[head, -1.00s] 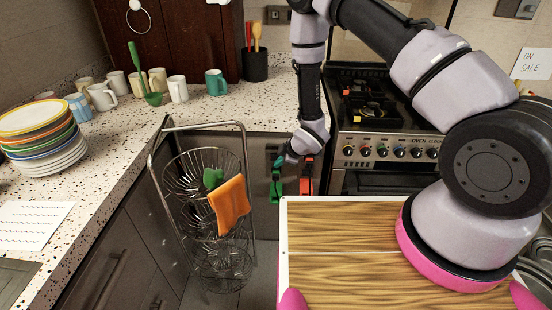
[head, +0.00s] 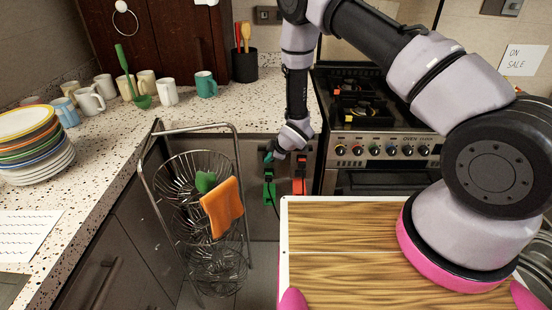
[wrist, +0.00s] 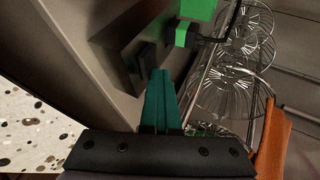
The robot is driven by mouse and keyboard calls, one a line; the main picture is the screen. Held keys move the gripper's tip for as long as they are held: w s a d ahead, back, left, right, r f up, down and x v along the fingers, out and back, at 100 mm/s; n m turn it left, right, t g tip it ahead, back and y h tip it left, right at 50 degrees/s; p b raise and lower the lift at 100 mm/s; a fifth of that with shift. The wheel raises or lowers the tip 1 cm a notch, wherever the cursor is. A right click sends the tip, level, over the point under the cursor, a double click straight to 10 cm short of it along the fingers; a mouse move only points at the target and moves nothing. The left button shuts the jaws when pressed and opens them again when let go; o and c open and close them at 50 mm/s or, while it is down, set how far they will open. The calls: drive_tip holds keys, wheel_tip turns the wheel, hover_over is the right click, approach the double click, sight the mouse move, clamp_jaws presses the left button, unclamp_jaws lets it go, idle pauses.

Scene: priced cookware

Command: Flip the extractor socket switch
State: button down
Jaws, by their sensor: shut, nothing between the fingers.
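My gripper (head: 269,157) is shut and empty, its teal fingers together. It points down at the grey panel below the counter, beside dark socket plates. The fingers (wrist: 160,98) lie close to a dark socket or switch plate (wrist: 138,65) in the wrist view; I cannot tell if they touch it. A green plug and tag (head: 269,192) hang just below the gripper, and a red plug and tag (head: 300,186) are to the right. The green plug also shows in the wrist view (wrist: 185,36). No label marking the extractor socket is readable, and the switch position is unclear.
A wire basket rack (head: 195,180) with an orange cloth (head: 222,207) stands left of the gripper. The stove (head: 385,145) is to the right. The speckled counter (head: 190,122) lies above the panel. Another dark wall socket (head: 268,15) is at the back.

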drive_tip(key=shift+a, duration=0.2)
drive_tip(key=shift+w, duration=0.1)
drive_tip(key=shift+d, duration=0.2)
drive_tip(key=shift+w+d, duration=0.1)
drive_tip(key=shift+d, duration=0.75)
